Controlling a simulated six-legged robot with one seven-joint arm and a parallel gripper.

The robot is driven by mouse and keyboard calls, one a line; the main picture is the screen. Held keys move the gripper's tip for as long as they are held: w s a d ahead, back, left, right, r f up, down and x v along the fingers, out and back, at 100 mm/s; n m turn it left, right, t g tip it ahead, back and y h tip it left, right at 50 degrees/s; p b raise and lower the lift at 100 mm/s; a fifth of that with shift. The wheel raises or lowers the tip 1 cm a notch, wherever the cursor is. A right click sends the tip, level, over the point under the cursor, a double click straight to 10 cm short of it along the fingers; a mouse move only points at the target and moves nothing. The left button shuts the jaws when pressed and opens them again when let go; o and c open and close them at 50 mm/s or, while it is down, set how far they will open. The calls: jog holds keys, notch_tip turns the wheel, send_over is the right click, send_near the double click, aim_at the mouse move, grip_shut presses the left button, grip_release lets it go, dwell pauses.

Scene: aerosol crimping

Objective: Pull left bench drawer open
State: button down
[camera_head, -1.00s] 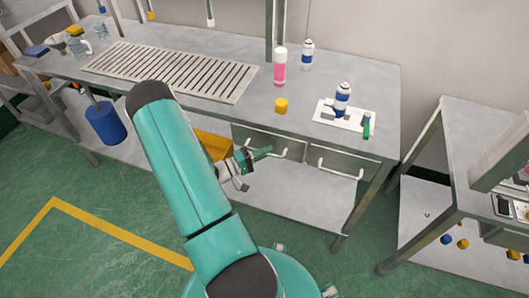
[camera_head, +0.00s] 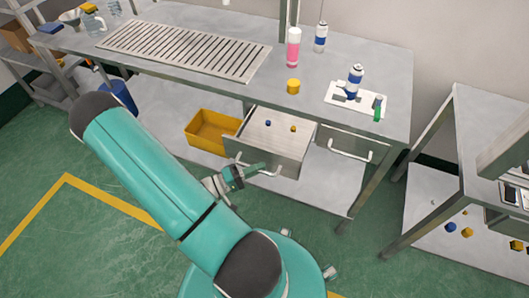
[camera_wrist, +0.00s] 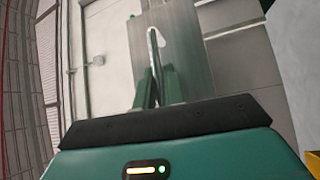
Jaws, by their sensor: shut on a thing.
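The left bench drawer (camera_head: 268,142) is pulled out from under the bench in the head view. A small blue item (camera_head: 268,123) and a small yellow item (camera_head: 292,128) lie inside it. My gripper (camera_head: 256,169) is at the drawer's front, shut on its handle (camera_head: 272,172). In the wrist view the pale handle (camera_wrist: 154,48) runs up from between the dark fingers of my gripper (camera_wrist: 156,85). The fingers hide part of the handle. The right drawer (camera_head: 345,142) is closed, with its own handle bar.
The bench top (camera_head: 220,95) holds a pink bottle (camera_head: 293,50), spray cans and a yellow cap (camera_head: 293,86). A yellow bin (camera_head: 210,132) is on the lower shelf left of the drawer. Another bench (camera_head: 490,130) stands at the right.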

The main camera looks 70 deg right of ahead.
jog(key=a, duration=0.7)
jog(key=shift+w+a, duration=0.25)
jog(key=shift+w, duration=0.2)
jog(key=c, duration=1.5)
grip_release()
jog(key=v, duration=1.3)
jog(key=shift+w+a, duration=0.25)
jog(key=shift+a, duration=0.05)
jog(key=shift+f, duration=0.1)
